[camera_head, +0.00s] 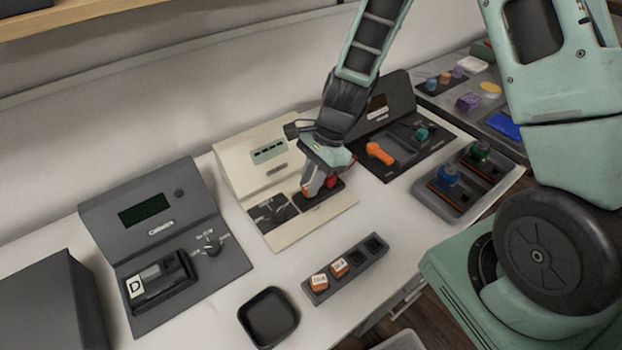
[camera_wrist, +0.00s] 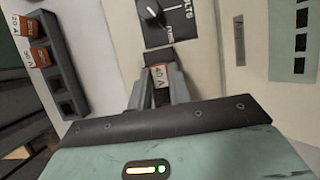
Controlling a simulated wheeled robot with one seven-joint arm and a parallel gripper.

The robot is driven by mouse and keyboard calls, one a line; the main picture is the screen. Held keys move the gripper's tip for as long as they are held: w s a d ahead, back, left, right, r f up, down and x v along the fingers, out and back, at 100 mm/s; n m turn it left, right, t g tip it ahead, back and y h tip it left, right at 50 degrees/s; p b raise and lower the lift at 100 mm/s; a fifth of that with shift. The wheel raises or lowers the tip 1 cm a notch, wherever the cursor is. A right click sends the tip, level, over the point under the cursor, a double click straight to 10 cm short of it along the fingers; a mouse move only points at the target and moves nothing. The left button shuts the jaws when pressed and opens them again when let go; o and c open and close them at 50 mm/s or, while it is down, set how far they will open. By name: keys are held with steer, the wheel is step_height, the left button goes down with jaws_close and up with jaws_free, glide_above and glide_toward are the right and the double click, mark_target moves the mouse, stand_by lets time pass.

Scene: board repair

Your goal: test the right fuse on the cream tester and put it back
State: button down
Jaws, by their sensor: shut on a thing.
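The cream tester (camera_head: 315,228) stands mid-table, with a dial (camera_head: 268,212) and a dark socket plate (camera_head: 338,193) on its base. My gripper (camera_head: 312,192) points down at the socket plate. In the wrist view (camera_wrist: 158,90) its fingers are shut on an orange fuse with a white label (camera_wrist: 160,76), which seems to read 40 A. The fuse is at the socket plate; I cannot tell whether it is seated. The grey fuse rack (camera_head: 349,272) lies in front. Its two left slots hold orange fuses (camera_head: 319,282) (camera_head: 339,268); its two right slots are empty.
A dark tester (camera_head: 150,213) with a module marked D stands left. Another dark tester with an orange handle (camera_head: 380,153) stands behind right. A tray (camera_head: 455,210) holds blue and green knobs. A black bin (camera_head: 268,318) sits near the front edge.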

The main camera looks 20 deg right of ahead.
steer(key=shift+f, duration=0.45)
stand_by(0.4)
steer(key=c, duration=0.9)
jaws_free()
steer(key=shift+c, duration=0.2)
steer(key=shift+r, duration=0.3)
steer(key=shift+r+p, duration=0.35)
steer(key=shift+p, duration=0.05)
steer(key=shift+r+p, duration=0.95)
steer(key=shift+p, duration=0.05)
step_height(320, 180, up, 6)
steer(key=p, duration=0.5)
steer(key=shift+p, duration=0.4)
